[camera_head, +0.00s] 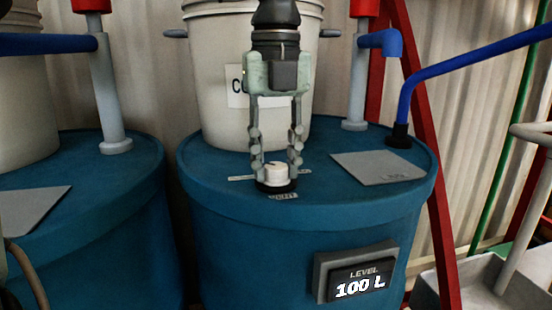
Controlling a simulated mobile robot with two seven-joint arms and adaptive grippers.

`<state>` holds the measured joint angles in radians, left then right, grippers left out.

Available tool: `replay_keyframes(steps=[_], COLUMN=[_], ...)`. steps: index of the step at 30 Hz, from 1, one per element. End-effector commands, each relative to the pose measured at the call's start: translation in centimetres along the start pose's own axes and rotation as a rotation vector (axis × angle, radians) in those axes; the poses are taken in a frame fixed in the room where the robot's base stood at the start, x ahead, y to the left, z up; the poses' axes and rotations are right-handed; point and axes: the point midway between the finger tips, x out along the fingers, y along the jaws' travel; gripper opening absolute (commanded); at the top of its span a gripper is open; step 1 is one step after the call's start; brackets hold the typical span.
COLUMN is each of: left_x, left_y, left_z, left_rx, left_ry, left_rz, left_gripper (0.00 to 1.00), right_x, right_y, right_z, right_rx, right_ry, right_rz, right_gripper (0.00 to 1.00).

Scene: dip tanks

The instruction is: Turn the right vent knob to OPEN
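The right vent knob (275,172) is a small pale knob on a dark round base on top of the blue tank at the centre. A "VENT" label (283,196) lies in front of it, and a small pale plate (241,178) lies left of it. My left gripper (276,166) points straight down over the knob, one finger on each side. The fingers look spread, with narrow gaps beside the knob; firm contact does not show. The knob's pointer direction is too small to tell. My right gripper is not in view.
A white bucket (215,110) stands behind the knob. A grey plate (380,167) lies on the lid at right. A display (358,280) on the tank (230,240) reads "LEVEL 100 L". Blue pipes (470,58) rise at right. Another blue tank (105,240) stands at left.

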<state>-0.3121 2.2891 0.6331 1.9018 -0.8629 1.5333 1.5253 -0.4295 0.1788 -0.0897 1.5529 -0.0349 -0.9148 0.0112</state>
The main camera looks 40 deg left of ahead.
Motion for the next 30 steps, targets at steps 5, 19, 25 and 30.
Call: replay_keyframes(steps=[5, 19, 25, 30], left_x=[0.0, -0.1, -0.1, -0.1], left_y=[0.0, 0.0, 0.0, 0.0], left_z=[0.0, 0.0, 0.0, 0.0], left_rx=[0.000, 0.160, 0.335, 0.497], left_ry=[-0.001, -0.003, -0.003, -0.002], left_rz=[0.000, 0.001, 0.002, 0.001], left_gripper=[0.03, 0.03, 0.03, 0.03], right_x=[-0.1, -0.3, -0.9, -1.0], right_y=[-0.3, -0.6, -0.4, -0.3], right_z=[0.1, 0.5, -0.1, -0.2], right_rx=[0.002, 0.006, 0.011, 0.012], right_ry=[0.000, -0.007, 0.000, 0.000], right_rz=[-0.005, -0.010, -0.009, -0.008], right_gripper=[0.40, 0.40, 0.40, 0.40])
